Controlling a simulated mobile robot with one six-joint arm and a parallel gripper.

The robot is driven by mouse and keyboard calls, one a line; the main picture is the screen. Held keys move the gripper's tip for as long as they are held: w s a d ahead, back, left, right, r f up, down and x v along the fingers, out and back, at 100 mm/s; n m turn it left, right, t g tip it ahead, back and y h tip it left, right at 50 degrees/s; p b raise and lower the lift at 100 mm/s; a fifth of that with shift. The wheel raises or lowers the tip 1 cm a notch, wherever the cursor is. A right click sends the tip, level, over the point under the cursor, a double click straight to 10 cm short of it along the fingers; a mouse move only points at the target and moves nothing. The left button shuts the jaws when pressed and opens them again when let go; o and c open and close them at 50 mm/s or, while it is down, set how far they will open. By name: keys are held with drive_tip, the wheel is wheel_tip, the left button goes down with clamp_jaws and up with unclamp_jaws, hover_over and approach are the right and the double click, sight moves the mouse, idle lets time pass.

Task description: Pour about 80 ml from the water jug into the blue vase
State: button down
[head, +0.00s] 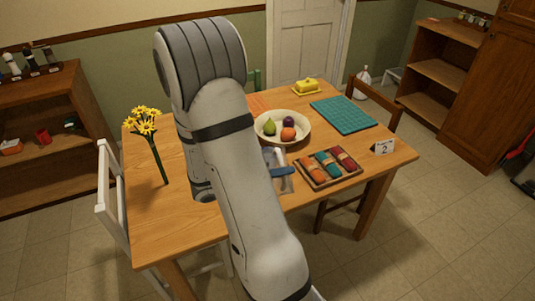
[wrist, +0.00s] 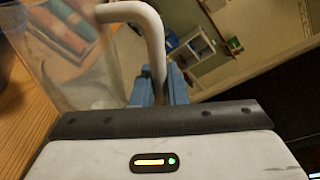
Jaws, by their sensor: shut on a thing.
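My gripper (wrist: 160,88) is shut on the white handle of the clear water jug (wrist: 90,85) in the wrist view. Its blue fingers sit on both sides of the handle. In the head view the jug (head: 272,156) shows only partly beside my arm, near the table's middle, with a blue finger (head: 283,171) in front of it. The water level cannot be made out, nor whether the jug touches the table. I cannot make out the blue vase in the head view; my arm hides part of the table. A dark shape at the wrist view's left edge is too cropped to identify.
Yellow flowers (head: 145,122) with green stems are left of my arm. A bowl (head: 262,130) of fruit, a tray (head: 318,183) of coloured rolls, a teal mat (head: 343,114), a yellow butter dish (head: 306,87) and a number card (head: 384,147) occupy the right side. The front left table is clear.

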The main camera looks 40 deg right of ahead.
sight(284, 191)
drive_tip(key=shift+f, duration=0.1)
drive_tip(key=f+b, duration=0.1)
drive_tip(key=m+b, duration=0.1)
drive_tip(key=shift+s+a+f+b, duration=0.1)
drive_tip(key=shift+s+f+b, duration=0.2)
drive_tip(key=shift+f, duration=0.1)
drive_tip(key=f+m+b, duration=0.1)
drive_tip(key=b, duration=0.1)
drive_tip(key=s+f+b, duration=0.1)
drive_tip(key=f+b, duration=0.1)
drive_tip(key=shift+a+m+t+h, duration=0.2)
drive_tip(key=shift+m+t+h, duration=0.1)
drive_tip(key=shift+m, duration=0.1)
drive_tip(key=f+m+b, duration=0.1)
drive_tip(key=b, duration=0.1)
drive_tip(key=s+f+m+b, duration=0.1)
drive_tip(key=b, duration=0.2)
drive_tip(key=s+a+f+b, duration=0.1)
drive_tip(key=f+b, duration=0.1)
drive_tip(key=b, duration=0.1)
drive_tip(key=shift+m+h, duration=0.4)
drive_tip(key=b, duration=0.3)
drive_tip(key=shift+f, duration=0.15)
drive_tip(key=b, duration=0.5)
drive_tip(key=shift+s+f, duration=0.25)
drive_tip(key=shift+f, duration=0.05)
